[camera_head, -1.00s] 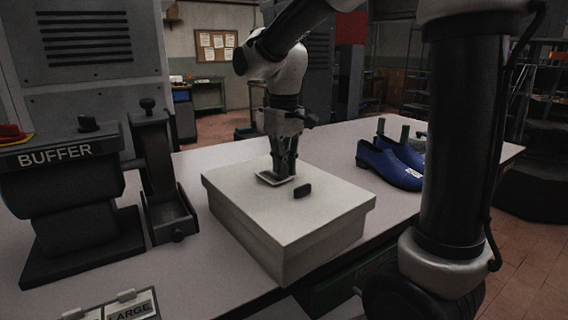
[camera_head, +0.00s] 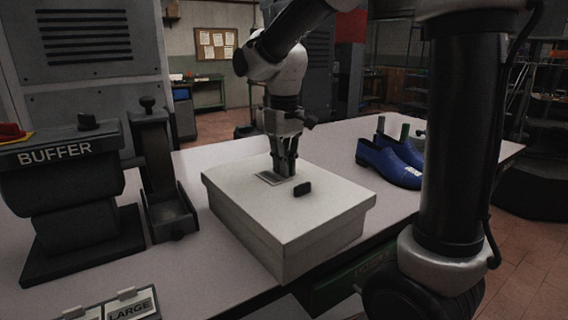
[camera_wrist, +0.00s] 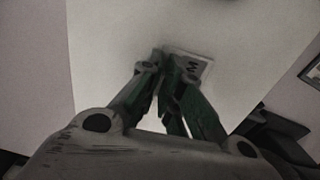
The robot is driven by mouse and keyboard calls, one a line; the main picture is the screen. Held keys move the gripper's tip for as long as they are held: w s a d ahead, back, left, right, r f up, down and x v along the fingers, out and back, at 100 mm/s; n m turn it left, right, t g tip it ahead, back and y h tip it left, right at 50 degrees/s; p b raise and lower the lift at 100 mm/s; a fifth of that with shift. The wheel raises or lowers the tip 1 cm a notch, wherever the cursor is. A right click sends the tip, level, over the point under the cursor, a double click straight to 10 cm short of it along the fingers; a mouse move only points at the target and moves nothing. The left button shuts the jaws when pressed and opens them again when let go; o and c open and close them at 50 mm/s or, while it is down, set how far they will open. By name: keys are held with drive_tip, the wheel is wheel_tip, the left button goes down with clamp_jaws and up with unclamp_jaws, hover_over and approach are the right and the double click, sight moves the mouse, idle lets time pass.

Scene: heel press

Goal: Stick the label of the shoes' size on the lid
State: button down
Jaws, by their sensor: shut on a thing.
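The closed shoe box has a plain white lid (camera_head: 335,195) and stands on the table. A small label (camera_head: 269,179) lies flat or nearly flat at the lid's back part; in the wrist view the label (camera_wrist: 190,66) shows a dark letter like an M. My gripper (camera_head: 285,172) points down at the lid and is shut on the label's edge; its fingertips also show in the wrist view (camera_wrist: 163,60). Whether the label fully touches the lid I cannot tell. Blue shoes (camera_head: 395,165) stand behind the box to the right, with a white mark on the near one.
The buffer machine (camera_head: 70,185) and a black press-like stand (camera_head: 162,180) are on the left. A holder marked LARGE (camera_head: 130,306) is at the front left.

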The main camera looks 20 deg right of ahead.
drive_tip(key=c, duration=1.5)
unclamp_jaws()
drive_tip(key=o, duration=0.4)
drive_tip(key=shift+o, duration=0.2)
drive_tip(key=shift+r, duration=3.5)
